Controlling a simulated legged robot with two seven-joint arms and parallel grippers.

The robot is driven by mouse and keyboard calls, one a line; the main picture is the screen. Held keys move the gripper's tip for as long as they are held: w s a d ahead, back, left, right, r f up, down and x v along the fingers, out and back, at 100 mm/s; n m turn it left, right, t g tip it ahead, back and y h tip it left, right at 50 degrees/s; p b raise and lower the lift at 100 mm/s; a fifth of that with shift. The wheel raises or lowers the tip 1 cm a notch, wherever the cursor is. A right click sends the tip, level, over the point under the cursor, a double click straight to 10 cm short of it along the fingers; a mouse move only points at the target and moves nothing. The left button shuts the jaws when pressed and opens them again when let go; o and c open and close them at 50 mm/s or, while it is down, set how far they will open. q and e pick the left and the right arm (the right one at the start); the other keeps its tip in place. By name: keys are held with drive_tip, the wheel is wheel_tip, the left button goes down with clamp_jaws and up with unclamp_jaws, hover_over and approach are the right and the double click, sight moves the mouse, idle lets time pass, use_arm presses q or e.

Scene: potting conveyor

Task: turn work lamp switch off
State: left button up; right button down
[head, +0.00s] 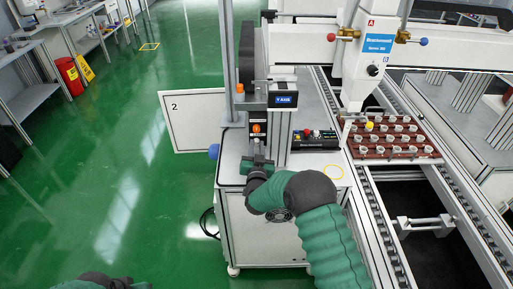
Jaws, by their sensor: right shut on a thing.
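My right arm comes in from the bottom, and its gripper (257,163) is at the front left of the grey machine stand. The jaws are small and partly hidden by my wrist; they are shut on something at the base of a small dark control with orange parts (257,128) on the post. This control looks like the work lamp switch, though its on or off position is too small to read. No lit lamp can be made out for certain.
A black control box (314,139) with coloured buttons stands right of my gripper. A white panel marked 2 (194,122) sticks out left. The conveyor with a brown tray (392,151) of small pots runs along the right. The green floor at left is open.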

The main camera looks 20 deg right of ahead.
drive_tip(key=n+b, duration=0.1)
drive_tip(key=n, duration=0.4)
drive_tip(key=shift+a+f+b, duration=0.15)
drive_tip(key=shift+b, duration=0.2)
drive_tip(key=n, duration=0.3)
drive_tip(key=shift+n+b, duration=0.45)
drive_tip(key=shift+n, duration=1.35)
drive_tip(key=c, duration=1.5)
unclamp_jaws()
drive_tip(key=shift+a, duration=0.1)
drive_tip(key=b+v, duration=0.1)
drive_tip(key=v, duration=1.5)
drive_tip(key=shift+s, duration=0.35)
drive_tip(key=shift+a, duration=0.1)
